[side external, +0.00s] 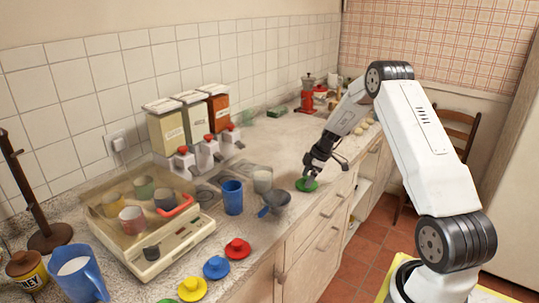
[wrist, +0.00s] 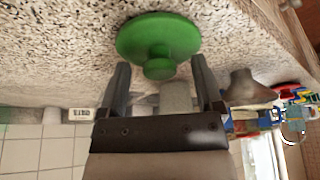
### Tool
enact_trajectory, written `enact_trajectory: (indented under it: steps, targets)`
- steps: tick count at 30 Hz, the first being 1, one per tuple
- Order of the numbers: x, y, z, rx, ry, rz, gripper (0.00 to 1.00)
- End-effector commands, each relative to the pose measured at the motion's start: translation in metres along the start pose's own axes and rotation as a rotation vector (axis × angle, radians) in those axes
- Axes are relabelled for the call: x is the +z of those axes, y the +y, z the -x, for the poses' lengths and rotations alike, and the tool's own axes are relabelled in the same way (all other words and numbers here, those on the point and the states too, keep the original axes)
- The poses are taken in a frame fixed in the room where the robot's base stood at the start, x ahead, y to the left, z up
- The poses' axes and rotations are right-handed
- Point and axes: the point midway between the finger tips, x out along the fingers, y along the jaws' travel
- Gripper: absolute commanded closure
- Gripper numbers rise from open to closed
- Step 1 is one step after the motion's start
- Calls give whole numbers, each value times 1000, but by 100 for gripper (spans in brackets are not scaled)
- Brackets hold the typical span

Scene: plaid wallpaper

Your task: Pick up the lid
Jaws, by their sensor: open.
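A green lid (side external: 307,184) with a round knob lies on the speckled counter near its front edge. In the wrist view the green lid (wrist: 158,38) is just beyond the fingertips, with its knob lined up between them. My gripper (side external: 312,172) is just above the lid, pointing down. In the wrist view my gripper (wrist: 160,75) has its two fingers apart, one on each side of the knob, with nothing held. I cannot tell whether a finger touches the lid.
A grey pan (side external: 276,202), a blue cup (side external: 232,197) and a whitish cup (side external: 262,180) stand left of the lid. Red (side external: 238,249), blue (side external: 216,267) and yellow (side external: 192,288) lids lie nearer the camera.

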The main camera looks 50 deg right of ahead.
Motion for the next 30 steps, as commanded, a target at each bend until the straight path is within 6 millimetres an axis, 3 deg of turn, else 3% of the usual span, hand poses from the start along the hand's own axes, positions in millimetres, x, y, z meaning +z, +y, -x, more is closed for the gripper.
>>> enact_trajectory:
  steps: [12,13,18,21,30]
  targets:
    - [0,0,0,0,0,0,16]
    - [0,0,0,0,0,0,19]
    - [0,0,0,0,0,0,73]
    - [0,0,0,0,0,0,100]
    - [0,0,1,0,0,0,100]
